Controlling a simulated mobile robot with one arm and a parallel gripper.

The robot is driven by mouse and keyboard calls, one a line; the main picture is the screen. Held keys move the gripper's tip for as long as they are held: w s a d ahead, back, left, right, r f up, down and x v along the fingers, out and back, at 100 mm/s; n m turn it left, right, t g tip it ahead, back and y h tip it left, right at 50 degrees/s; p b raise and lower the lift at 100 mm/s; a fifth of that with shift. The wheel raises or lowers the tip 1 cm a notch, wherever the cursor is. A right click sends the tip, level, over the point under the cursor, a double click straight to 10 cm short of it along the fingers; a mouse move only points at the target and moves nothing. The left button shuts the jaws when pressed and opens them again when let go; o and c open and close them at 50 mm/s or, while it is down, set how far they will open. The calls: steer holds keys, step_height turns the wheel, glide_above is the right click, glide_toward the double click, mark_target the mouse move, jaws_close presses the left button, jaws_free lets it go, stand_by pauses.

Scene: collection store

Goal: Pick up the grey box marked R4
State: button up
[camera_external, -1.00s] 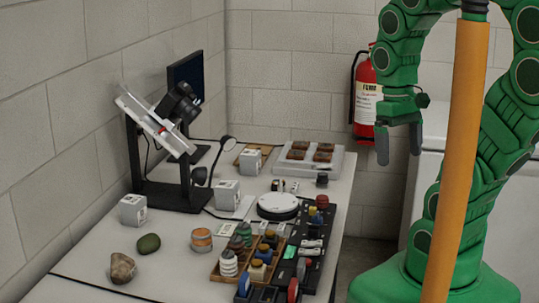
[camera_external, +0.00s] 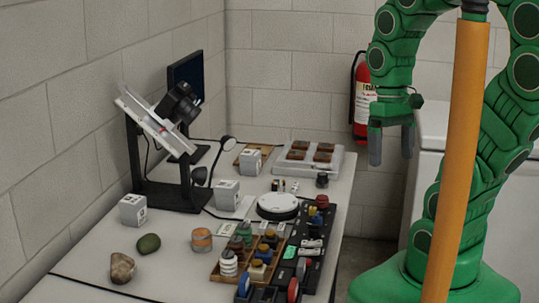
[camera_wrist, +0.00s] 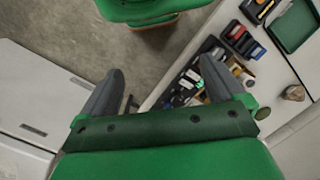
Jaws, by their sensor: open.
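Three small light grey boxes with dark markings stand on the table (camera_external: 180,262). One box (camera_external: 133,210) is at the left, one box (camera_external: 226,194) is right of the black stand's foot, and one box (camera_external: 250,161) is at the back on a wooden board. Their markings are too small to read, so I cannot tell which is R4. My gripper (camera_external: 391,157) is open and empty, pointing down, in the air right of the table and apart from all the boxes. In the wrist view its two fingers (camera_wrist: 161,66) are spread, with floor and the table's edge beyond them.
A black stand (camera_external: 136,160) with a tilted white panel rises between the boxes. A white round dish (camera_external: 278,206), a clear tray (camera_external: 334,163) and racks of bottles (camera_external: 262,262) crowd the right side. A red fire extinguisher (camera_external: 364,105) hangs behind my gripper.

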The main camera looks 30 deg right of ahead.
steer(key=w+a+r+m+y, duration=0.1)
steer(key=w+a+y, duration=0.4)
steer(key=a, duration=0.4)
steer(key=w+a+m+y, duration=0.1)
steer(key=w+a+y, duration=0.3)
steer(key=w+a, duration=0.4)
steer(key=w+a+r+m+y, duration=0.2)
steer(key=w+a, duration=0.3)
steer(key=m+t, duration=1.1)
steer(key=m, duration=0.8)
glide_above(237, 188)
steer(key=s+a, duration=0.2)
steer(key=s, duration=0.2)
step_height(237, 188, down, 17)
steer(key=d+f+m, duration=0.1)
steer(key=f, duration=0.2)
steer(key=d+f+m+h, duration=0.1)
steer(key=d+f+m, duration=0.1)
steer(key=f, duration=0.2)
steer(key=w+d+f+m+h, duration=0.1)
steer(key=f, duration=0.2)
steer(key=shift+d+f+t, duration=0.2)
steer(key=shift+d+t, duration=0.1)
steer(key=shift+d, duration=0.05)
steer(key=shift+x, duration=3.85)
steer(key=shift+c, duration=0.2)
